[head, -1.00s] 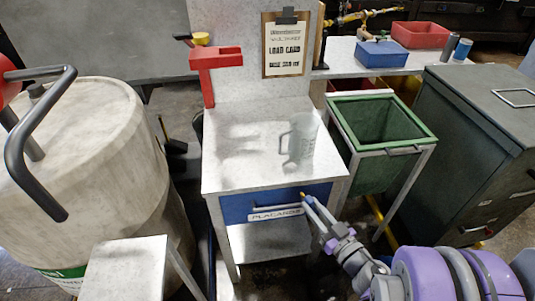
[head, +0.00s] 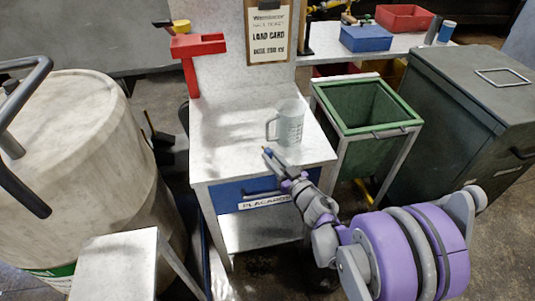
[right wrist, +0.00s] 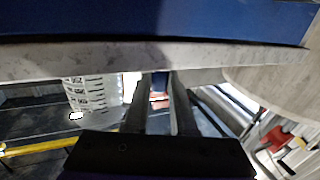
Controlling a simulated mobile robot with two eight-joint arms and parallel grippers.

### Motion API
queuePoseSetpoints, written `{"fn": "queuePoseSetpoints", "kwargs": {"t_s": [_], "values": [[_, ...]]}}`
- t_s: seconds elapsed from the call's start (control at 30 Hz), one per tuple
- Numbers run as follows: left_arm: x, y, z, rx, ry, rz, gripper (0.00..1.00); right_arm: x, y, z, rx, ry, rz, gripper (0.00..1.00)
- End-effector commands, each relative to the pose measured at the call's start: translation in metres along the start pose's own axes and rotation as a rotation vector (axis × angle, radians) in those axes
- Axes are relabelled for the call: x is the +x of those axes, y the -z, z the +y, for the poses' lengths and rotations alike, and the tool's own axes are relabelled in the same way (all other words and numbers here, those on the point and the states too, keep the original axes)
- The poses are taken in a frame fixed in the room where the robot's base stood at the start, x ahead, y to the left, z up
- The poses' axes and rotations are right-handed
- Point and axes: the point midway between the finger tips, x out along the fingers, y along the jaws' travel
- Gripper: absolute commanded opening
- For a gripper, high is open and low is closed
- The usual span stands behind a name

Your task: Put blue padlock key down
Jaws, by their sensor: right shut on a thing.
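My right gripper (head: 268,153) is over the front part of the white worktop (head: 225,150), just left of and in front of the clear measuring jug (head: 290,125). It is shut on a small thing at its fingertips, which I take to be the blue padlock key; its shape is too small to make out. In the right wrist view the two dark fingers (right wrist: 159,95) run close together, with a small blue and red patch between them. Whether the key touches the worktop cannot be told. My left gripper is not in view.
Below the worktop is a blue drawer (head: 232,190) labelled PLACARDS. A red bracket (head: 197,60) and a clipboard (head: 269,32) are behind it. A green bin (head: 365,105) stands to the right, a large pale drum (head: 75,165) to the left. The worktop's left part is clear.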

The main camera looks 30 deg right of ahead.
Motion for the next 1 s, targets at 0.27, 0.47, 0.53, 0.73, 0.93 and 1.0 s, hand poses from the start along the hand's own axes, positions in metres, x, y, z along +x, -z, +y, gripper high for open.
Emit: {"fn": "queuePoseSetpoints", "kwargs": {"t_s": [0.27, 0.47, 0.53, 0.73, 0.93, 1.0], "values": [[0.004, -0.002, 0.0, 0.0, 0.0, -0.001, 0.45, 0.028, -0.007, 0.0, 0.0, 0.0, 0.0, 0.0], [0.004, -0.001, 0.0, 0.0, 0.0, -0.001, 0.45, 0.028, -0.006, 0.0, 0.0, 0.0, 0.0, 0.0], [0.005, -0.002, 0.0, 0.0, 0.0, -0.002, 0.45, 0.028, -0.009, 0.0, 0.0, 0.0, 0.0, 0.0], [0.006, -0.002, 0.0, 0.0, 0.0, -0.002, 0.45, 0.028, -0.009, 0.0, 0.0, 0.0, 0.0, 0.47], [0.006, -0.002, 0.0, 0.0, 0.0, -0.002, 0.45, 0.028, -0.009, 0.0, 0.0, 0.0, 0.0, 0.54], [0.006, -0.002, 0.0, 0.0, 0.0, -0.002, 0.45, 0.028, -0.009, 0.0, 0.0, 0.0, 0.0, 0.54]]}}
